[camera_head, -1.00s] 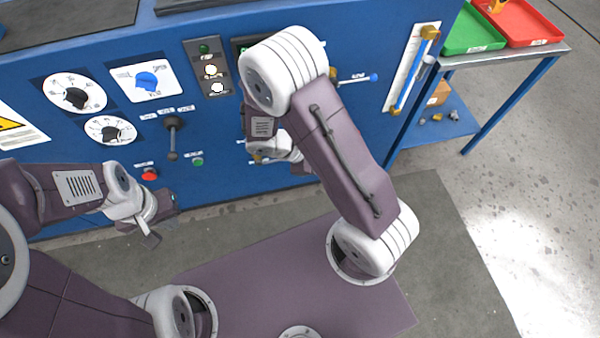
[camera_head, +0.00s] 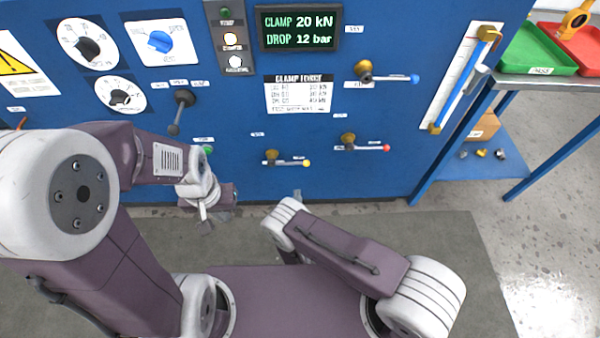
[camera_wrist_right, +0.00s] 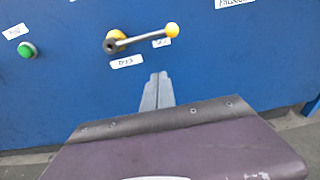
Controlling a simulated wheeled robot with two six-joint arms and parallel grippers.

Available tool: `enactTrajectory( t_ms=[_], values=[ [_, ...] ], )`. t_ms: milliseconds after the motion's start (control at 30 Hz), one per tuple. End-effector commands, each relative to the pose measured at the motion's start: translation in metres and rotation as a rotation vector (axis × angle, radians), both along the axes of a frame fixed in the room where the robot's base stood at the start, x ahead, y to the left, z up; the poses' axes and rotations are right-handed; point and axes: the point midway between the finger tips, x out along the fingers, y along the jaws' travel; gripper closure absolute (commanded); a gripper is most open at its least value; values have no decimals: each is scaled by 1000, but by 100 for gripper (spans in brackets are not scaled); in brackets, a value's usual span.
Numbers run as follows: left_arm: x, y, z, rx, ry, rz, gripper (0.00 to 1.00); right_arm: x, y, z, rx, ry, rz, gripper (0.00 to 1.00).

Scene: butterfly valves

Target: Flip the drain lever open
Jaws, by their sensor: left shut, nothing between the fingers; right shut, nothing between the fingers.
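Three brass valves with side levers are on the blue panel: a blue-tipped lever (camera_head: 395,78), a red-tipped lever (camera_head: 368,148) and a yellow-tipped lever (camera_head: 290,162). All three levers lie roughly level, pointing right. Their labels are too small to read, so I cannot tell which is the drain. My right gripper (camera_head: 297,195) is shut and empty, below the yellow-tipped lever. In the right wrist view its fingers (camera_wrist_right: 157,88) are below the yellow-tipped lever (camera_wrist_right: 145,39), apart from it. My left gripper (camera_head: 207,222) is shut and empty, low at left.
A black-knobbed handle (camera_head: 181,110) and a green button (camera_head: 207,149) are left of the valves. A display (camera_head: 298,28) reads clamp 20 kN, drop 12 bar. A gauge (camera_head: 465,78) and a side table with green (camera_head: 540,50) and red trays stand at right.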

Motion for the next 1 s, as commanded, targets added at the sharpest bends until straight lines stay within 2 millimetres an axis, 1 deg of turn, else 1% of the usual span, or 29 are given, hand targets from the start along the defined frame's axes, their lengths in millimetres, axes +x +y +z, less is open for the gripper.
enactTrajectory(
  t_ms=[133,233,633,667,700,800,900,1000],
  values=[
    [0,0,-3,0,0,0,100,5,-1,-2,0,0,-4,100],
    [0,0,-9,0,0,0,100,19,-2,-5,3,-1,-8,100],
    [0,0,-43,0,0,0,100,104,-3,-18,1,-3,-8,100],
    [0,0,-35,0,1,0,100,101,-1,-4,-1,-2,-4,100],
    [0,0,-32,0,1,0,100,98,-1,4,-1,0,-3,100],
    [0,0,-30,0,0,0,100,95,-1,16,-2,1,-4,100],
    [0,0,-30,0,0,0,100,93,-1,23,-3,1,-4,100],
    [0,0,-30,0,0,0,100,92,-1,25,-2,2,-4,100]
  ],
)
